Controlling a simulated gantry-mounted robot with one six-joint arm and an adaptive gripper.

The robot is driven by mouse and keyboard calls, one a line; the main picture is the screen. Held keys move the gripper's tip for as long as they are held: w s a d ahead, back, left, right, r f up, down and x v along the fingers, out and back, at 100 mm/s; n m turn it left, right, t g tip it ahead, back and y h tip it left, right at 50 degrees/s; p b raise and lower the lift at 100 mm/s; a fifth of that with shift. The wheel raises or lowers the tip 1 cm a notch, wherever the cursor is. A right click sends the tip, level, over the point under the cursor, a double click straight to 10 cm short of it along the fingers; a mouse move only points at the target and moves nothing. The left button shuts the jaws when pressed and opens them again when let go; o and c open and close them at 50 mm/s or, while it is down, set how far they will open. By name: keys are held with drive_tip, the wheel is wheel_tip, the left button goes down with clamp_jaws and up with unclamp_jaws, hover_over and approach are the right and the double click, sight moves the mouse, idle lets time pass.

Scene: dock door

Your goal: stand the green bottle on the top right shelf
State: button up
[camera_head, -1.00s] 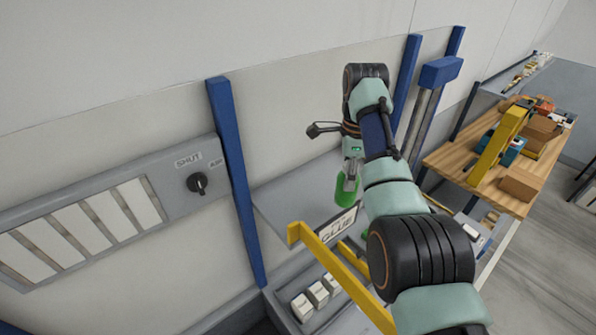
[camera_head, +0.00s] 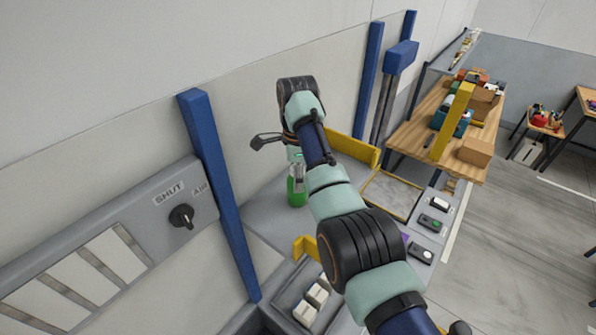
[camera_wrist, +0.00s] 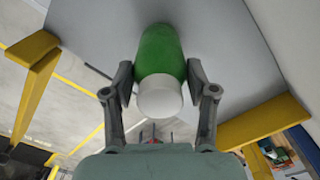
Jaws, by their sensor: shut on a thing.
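The green bottle (camera_head: 297,192) is upright in the head view, over the grey shelf (camera_head: 268,222) beside the blue post. In the wrist view the bottle (camera_wrist: 161,55) shows its white cap (camera_wrist: 159,97) toward the camera. My gripper (camera_wrist: 160,88) is shut on the bottle near its cap, one finger on each side. In the head view my gripper (camera_head: 296,170) is partly hidden by my arm. I cannot tell whether the bottle's base touches the shelf.
Yellow rails (camera_head: 352,150) edge the shelf. A blue post (camera_head: 220,195) and a panel with a black knob (camera_head: 182,216) stand at left. White boxes (camera_head: 312,300) sit in a bin below. A wooden table (camera_head: 420,125) with several items stands at right.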

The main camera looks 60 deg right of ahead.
drive_tip(key=o, duration=1.4)
drive_tip(key=shift+f, duration=0.1)
drive_tip(key=shift+c, duration=0.2)
wheel_tip(320, 180, up, 6)
drive_tip(key=shift+w+f, duration=0.1)
drive_tip(key=shift+f, duration=0.05)
drive_tip(key=b, duration=0.3)
drive_tip(key=shift+d, duration=0.1)
wheel_tip(320, 180, up, 5)
drive_tip(key=p, duration=0.3)
drive_tip(key=shift+r, duration=0.8)
